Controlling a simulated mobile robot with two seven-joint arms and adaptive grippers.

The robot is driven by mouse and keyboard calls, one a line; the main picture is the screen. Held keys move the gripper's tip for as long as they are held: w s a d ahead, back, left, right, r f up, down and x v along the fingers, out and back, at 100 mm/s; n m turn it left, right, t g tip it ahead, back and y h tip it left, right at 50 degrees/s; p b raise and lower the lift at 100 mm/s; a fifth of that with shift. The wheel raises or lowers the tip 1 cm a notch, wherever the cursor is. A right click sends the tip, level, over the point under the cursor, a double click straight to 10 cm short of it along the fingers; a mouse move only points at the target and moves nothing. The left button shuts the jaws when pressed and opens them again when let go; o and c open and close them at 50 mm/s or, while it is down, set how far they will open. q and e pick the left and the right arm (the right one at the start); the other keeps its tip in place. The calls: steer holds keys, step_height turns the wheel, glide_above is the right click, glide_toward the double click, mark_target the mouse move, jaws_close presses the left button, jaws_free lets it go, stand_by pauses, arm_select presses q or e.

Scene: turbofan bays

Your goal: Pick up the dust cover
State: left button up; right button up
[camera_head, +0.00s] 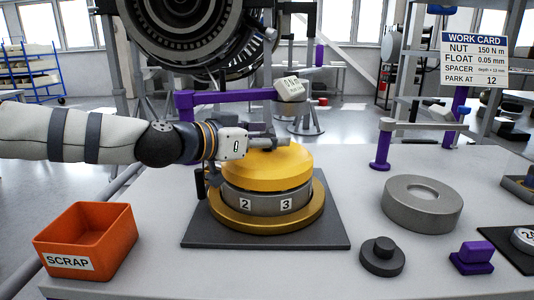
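The dust cover, a yellow domed cap (262,172), sits level on a grey ring body marked 2 and 3 (262,203), which stands on a gold flange. My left gripper (277,142) reaches in from the left, with its grey fingers at the top of the cover. The fingers overlap the cover's top edge in the head view. Whether they touch or grip anything there is hidden, and I cannot tell if they are open or shut. My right gripper is not in view.
The body stands on a dark square mat (330,232). An orange SCRAP bin (87,241) is at front left. A grey ring (421,204), a dark stepped plug (382,256) and a purple block (472,257) are at right. Purple fixtures (380,150) stand behind.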

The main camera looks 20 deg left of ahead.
arm_select(q)
jaws_close()
steer(key=shift+r, duration=0.1)
